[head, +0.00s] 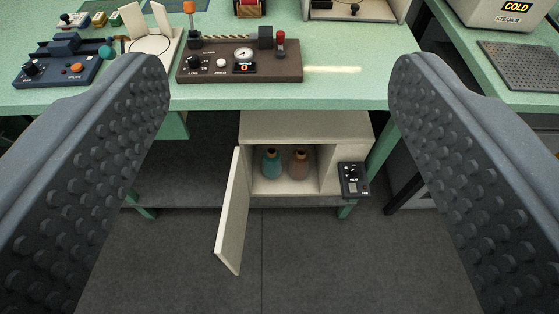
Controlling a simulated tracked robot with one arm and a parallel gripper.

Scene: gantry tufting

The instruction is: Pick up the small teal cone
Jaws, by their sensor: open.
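A small teal cone (271,163), shaped rather like a bottle with a narrow top, stands upright in the open cabinet (305,127) under the bench. A brown one of like shape (299,164) stands close to its right. My gripper (279,82) is open and empty, its two dark studded fingers wide apart at the left and right of the picture. The cone shows between and beyond the fingers, and nothing touches it. The cabinet door (233,212) hangs open on the left side.
The green bench top (345,91) overhangs the cabinet. A brown control panel (240,65) and a blue one (57,65) sit on it. A small black control box (353,179) is at the cabinet's right. The floor (330,255) in front is clear.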

